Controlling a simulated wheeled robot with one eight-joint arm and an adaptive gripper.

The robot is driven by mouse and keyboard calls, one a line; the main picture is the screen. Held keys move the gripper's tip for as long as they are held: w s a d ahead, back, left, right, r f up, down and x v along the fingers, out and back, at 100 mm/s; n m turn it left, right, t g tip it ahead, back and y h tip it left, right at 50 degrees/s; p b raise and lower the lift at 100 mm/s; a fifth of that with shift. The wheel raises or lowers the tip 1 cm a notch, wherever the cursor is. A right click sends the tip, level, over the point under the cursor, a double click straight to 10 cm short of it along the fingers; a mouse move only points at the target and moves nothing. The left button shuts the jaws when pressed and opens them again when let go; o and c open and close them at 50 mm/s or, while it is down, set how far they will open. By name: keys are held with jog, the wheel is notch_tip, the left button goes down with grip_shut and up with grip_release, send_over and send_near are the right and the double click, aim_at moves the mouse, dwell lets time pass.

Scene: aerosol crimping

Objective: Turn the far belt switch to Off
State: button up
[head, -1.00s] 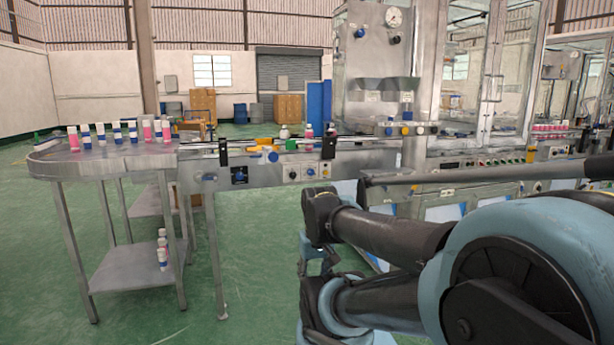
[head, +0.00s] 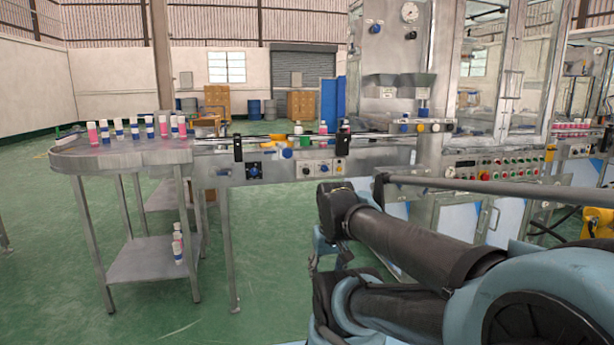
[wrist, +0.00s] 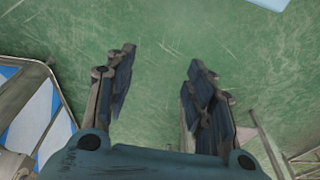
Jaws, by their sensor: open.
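On the front of the conveyor is a small panel (head: 315,169) with a dark rotary knob (head: 306,170) and other small controls. A separate box with a blue knob (head: 254,171) sits to its left. I cannot tell which of these is the far belt switch, nor read any knob's setting. My gripper (wrist: 160,72) is open and empty in the wrist view, with green floor between its fingers. No switch shows in the wrist view. In the head view my arm is folded at the lower right, apart from the panel.
A round-ended metal table (head: 110,155) with pink, white and blue bottles stands at the left. A machine with a long button panel (head: 495,167) stands at the right. A grey horizontal bar (head: 500,189) crosses before it. Green floor (head: 270,260) is clear in front of the conveyor.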

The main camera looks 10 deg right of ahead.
jog(key=w+a+r+m+t+y, duration=0.25)
jog(key=w+r+m, duration=0.2)
jog(key=w, duration=0.65)
jog(key=w+a+r+m+t+y, duration=0.25)
jog(key=w+m, duration=0.35)
jog(key=w, duration=0.4)
jog(key=w+a+r+m+t+y, duration=0.1)
jog(key=w+a+r+m+t, duration=0.25)
jog(key=w, duration=0.75)
jog(key=m+t+h, duration=0.5)
jog(key=m+t, duration=0.2)
jog(key=m, duration=1.4)
send_near(307, 171)
jog(key=w, duration=0.8)
jog(key=shift+w+a+f, duration=0.15)
jog(key=shift+w+a, duration=0.1)
jog(key=shift+a, duration=0.1)
jog(key=shift+c, duration=0.5)
jog(key=c, duration=1)
